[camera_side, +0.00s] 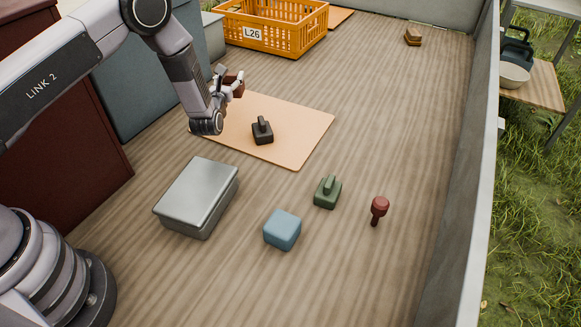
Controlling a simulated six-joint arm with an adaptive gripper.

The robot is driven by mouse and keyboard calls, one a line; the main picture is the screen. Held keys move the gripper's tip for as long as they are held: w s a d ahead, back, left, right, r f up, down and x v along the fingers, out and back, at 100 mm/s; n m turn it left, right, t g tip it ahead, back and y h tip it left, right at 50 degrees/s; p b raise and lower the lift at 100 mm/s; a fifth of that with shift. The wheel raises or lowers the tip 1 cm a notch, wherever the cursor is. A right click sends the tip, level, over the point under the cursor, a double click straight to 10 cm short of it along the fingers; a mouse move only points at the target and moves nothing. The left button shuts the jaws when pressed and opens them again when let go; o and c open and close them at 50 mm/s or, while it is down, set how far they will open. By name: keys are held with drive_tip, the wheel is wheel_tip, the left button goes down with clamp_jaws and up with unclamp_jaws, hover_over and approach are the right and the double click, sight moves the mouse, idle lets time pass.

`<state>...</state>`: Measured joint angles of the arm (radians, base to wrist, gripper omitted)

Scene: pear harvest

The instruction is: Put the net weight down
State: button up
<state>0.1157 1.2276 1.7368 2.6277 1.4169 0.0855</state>
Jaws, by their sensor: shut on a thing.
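My gripper (226,88) is above the far left part of the tan mat (293,123). It is shut on a small dark red-brown block, the net weight (235,80), and holds it off the mat. The fingers and wrist hide part of the weight, so its full shape is not clear. A black weight with a handle (262,132) stands on the mat, nearer to the camera than my gripper. A green weight with a handle (327,193) stands on the wooden floor, off the mat.
An orange crate (283,37) labelled L26 is at the back. A small brown block (413,36) lies far right. The right floor is mostly clear, edged by a grey wall (459,150).

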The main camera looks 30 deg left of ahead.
drive_tip(key=w+f, duration=0.6)
drive_tip(key=w, duration=0.1)
drive_tip(key=shift+a+f, duration=0.15)
drive_tip(key=shift+f, duration=0.25)
drive_tip(key=shift+s+f, duration=0.1)
drive_tip(key=shift+f, duration=1.35)
drive_tip(key=shift+f, duration=0.1)
drive_tip(key=o, duration=1.2)
drive_tip(key=shift+f, duration=0.1)
drive_tip(key=shift+o, duration=0.2)
